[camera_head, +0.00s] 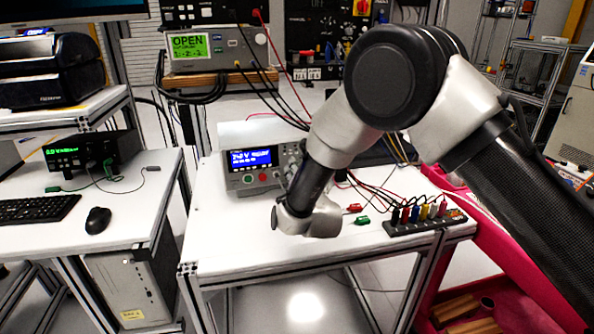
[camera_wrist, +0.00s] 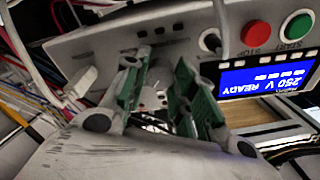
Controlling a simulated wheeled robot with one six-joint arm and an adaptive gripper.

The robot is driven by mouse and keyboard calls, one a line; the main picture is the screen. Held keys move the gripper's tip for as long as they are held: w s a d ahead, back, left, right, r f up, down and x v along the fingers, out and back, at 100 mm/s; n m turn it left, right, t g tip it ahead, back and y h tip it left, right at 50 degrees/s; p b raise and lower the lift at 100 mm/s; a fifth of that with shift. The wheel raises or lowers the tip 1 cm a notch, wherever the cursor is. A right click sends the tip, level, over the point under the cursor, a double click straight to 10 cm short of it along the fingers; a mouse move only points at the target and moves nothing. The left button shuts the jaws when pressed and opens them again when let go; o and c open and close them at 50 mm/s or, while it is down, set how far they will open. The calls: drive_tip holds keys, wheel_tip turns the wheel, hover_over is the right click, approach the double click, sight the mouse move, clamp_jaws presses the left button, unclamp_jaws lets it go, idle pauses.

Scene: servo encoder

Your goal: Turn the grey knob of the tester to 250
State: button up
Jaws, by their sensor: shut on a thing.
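The tester (camera_head: 240,181) is a grey box with a blue display on the white table in the head view. In the wrist view its front panel (camera_wrist: 110,42) appears upside down, and the blue display (camera_wrist: 268,80) reads 250 V READY. My gripper (camera_wrist: 156,88) is at the panel, with green-padded fingers on either side of the grey knob (camera_wrist: 152,94), shut on it. The knob is mostly hidden by the fingers, so its pointer mark cannot be read. In the head view my arm hides the knob and the fingertips.
A red stop button (camera_wrist: 256,35) and green start button (camera_wrist: 297,26) sit beside the display. A black strip with coloured plugs (camera_head: 425,224) lies at the table's right. Red and green clips lie near my wrist. The front of the table is clear.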

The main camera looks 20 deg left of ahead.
idle(0.3)
drive_tip(key=o, duration=1)
drive_tip(key=shift+o, duration=0.2)
drive_tip(key=v, duration=1.2)
